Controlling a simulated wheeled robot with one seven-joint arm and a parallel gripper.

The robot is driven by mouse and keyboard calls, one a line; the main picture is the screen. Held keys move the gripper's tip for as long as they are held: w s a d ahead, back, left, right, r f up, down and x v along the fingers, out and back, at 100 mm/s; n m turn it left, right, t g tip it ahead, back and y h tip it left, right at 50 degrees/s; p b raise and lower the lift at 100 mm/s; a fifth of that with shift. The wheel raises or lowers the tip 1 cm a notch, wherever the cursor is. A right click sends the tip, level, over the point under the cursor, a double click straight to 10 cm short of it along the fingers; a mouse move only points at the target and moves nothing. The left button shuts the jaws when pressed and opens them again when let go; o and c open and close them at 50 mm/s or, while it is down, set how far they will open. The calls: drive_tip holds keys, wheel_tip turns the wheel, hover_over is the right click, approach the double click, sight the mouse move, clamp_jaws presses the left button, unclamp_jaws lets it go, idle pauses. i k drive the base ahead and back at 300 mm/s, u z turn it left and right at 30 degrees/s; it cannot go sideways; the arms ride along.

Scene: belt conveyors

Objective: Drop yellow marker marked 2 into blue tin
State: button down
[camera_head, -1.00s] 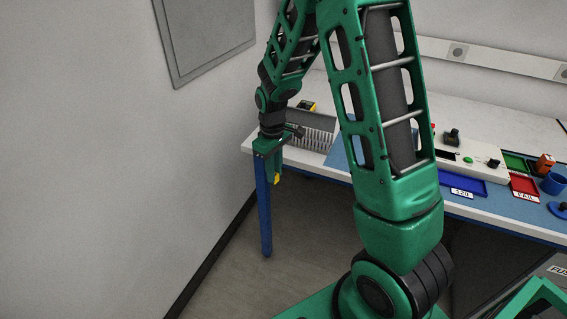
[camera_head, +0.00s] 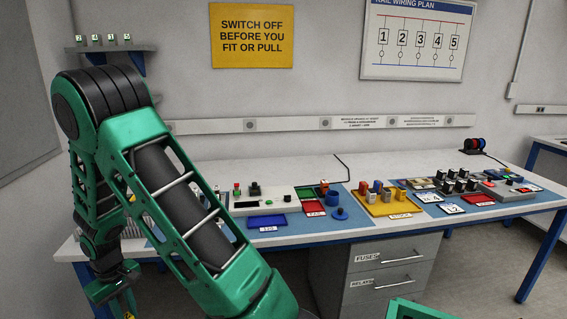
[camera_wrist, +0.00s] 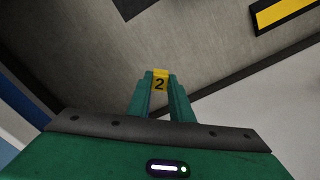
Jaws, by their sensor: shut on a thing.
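My gripper (camera_wrist: 160,92) is shut on the yellow marker (camera_wrist: 160,77), whose black 2 faces the wrist camera. In the head view my gripper (camera_head: 123,300) hangs low at the left, in front of the bench's left end, with a bit of yellow (camera_head: 129,315) at its tip near the picture's bottom edge. The blue tin (camera_head: 333,199) stands upright on the bench near its front edge, well to the right of my gripper. A flat blue round piece with a knob (camera_head: 340,213) lies just in front of the tin.
A white control box (camera_head: 265,202) stands to the left. Drawers (camera_head: 390,262) sit under the bench.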

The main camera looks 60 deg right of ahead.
sight(332, 203)
drive_tip(key=z, duration=0.2)
drive_tip(key=k, duration=0.55)
drive_tip(key=z, duration=1)
